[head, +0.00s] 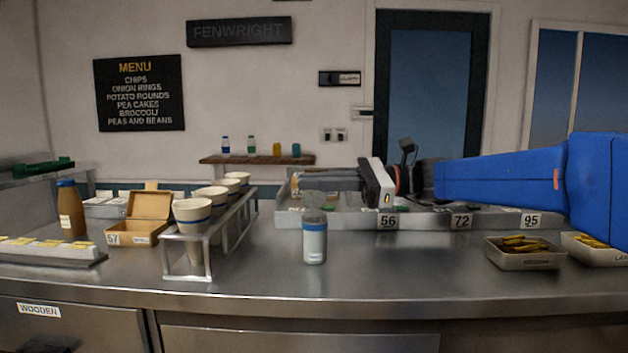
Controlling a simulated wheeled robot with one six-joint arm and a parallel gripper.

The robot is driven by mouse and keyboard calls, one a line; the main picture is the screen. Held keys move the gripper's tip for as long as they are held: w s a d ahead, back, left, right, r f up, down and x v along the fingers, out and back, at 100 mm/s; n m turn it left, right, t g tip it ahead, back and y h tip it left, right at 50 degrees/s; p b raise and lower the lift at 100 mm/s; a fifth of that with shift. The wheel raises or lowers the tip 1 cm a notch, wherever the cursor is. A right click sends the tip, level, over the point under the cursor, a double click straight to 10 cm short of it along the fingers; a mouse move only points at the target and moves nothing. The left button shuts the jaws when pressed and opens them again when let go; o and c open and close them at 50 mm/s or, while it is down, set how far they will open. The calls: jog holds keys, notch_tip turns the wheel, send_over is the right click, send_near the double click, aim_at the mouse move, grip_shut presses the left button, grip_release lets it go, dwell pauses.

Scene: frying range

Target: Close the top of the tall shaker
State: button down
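The tall shaker (314,243) stands upright on the steel counter near the middle of the head view. It has a pale body with a blue band and a label. Its round grey top (314,201) stands up above the body, tilted open. My gripper (335,181) reaches in from the right, above and to the right of the shaker, and appears apart from it. Its fingers are hard to make out against the rail behind, so their opening is unclear.
A wire rack (188,259) with several paper cups stands left of the shaker. Farther left are an open cardboard box (150,212) and a brown bottle (70,210). Food trays (524,257) sit at the right. A numbered rail (345,219) runs behind. The counter front is clear.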

aim_at(315, 217)
jog(key=s+n, duration=0.1)
jog(key=n, duration=0.1)
jog(key=s+f+n, duration=0.1)
jog(key=shift+n, duration=0.4)
jog(key=n, duration=0.1)
jog(key=s+f+n, duration=0.1)
jog(key=n, duration=0.1)
jog(key=shift+s+d+f+n, duration=0.1)
jog(key=shift+s+f+n, duration=0.05)
jog(key=shift+n, duration=0.15)
jog(key=shift+s+f+n, duration=0.2)
jog(key=shift+f+n, duration=0.25)
jog(key=shift+n, duration=0.5)
jog(key=shift+s+f+n, duration=0.25)
jog(key=shift+f+n, duration=0.25)
jog(key=shift+n, duration=0.4)
jog(key=shift+s+f+n, duration=0.2)
jog(key=shift+f+n, duration=0.25)
jog(key=shift+n, duration=0.5)
jog(key=c, duration=2)
grip_release()
jog(key=shift+d, duration=0.1)
